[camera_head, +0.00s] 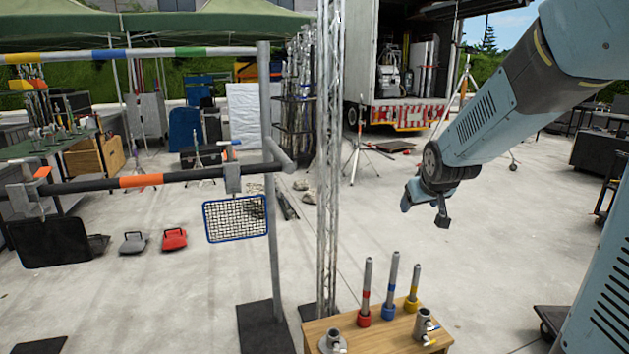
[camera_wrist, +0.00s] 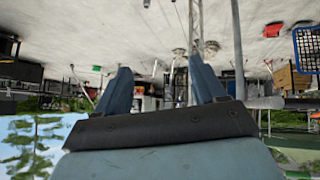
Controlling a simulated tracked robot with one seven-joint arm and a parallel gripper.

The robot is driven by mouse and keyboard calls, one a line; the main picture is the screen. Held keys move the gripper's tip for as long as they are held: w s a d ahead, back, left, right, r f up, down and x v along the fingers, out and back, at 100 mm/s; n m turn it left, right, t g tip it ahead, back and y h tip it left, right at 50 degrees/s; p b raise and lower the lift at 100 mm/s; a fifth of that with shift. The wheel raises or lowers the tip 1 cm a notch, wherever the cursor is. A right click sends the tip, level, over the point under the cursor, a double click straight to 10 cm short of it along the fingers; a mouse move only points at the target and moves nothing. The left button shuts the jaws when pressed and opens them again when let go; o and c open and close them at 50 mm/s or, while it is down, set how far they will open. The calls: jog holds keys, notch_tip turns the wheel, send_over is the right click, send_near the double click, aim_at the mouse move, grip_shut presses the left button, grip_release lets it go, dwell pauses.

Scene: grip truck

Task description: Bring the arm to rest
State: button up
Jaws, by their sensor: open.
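My arm (camera_head: 500,110) reaches in from the upper right of the head view and slopes down to the left. My gripper (camera_head: 424,207) hangs in the air at its end, above the concrete floor and behind and above the small wooden table. In the wrist view my gripper (camera_wrist: 160,68) shows two blue-grey fingers spread apart with nothing between them. The wrist view is upside down, with the floor at the top and sky at the bottom.
A wooden table (camera_head: 385,332) holds pegs with red, blue and yellow bases. A metal truss (camera_head: 329,150) stands left of my gripper. A barred stand carries a blue-framed mesh (camera_head: 236,219). A truck (camera_head: 400,70) is behind. Floor right of the table is mostly clear.

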jog(key=s+a+r+m+g, duration=0.1)
jog(key=s+r, duration=0.2)
jog(key=s, duration=1)
jog(key=s+a+r+g, duration=0.1)
jog(key=s+r+g, duration=0.1)
jog(key=s, duration=1.2)
jog(key=shift+s+a+r+m+y, duration=0.2)
jog(key=shift+r+m+y, duration=0.1)
jog(key=shift+r+m, duration=0.15)
